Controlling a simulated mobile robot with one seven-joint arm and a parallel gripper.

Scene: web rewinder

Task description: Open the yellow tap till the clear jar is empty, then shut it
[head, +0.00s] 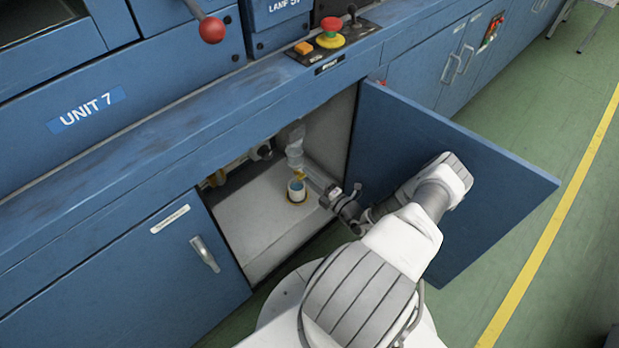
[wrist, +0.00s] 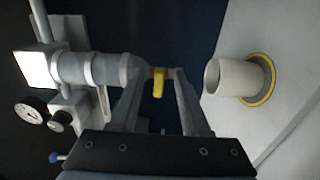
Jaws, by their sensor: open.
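The clear jar (head: 294,150) hangs inside the open cabinet; in the wrist view it lies sideways as a grey cylinder (wrist: 92,70). I cannot make out its liquid level. The yellow tap (wrist: 159,84) is at the jar's lower end, with its short lever between my fingers. My gripper (wrist: 157,82) is open around the tap, with a gap visible on both sides of the lever. In the head view my gripper (head: 314,179) reaches into the cabinet from the right. Whether the tap is open or shut is unclear.
A white cup (wrist: 232,78) stands in a yellow ring (wrist: 264,78) below the tap. A round gauge (wrist: 30,111) and fittings are beside the jar. The open blue door (head: 475,185) stands behind my arm. The cabinet floor (head: 247,230) is clear at the front left.

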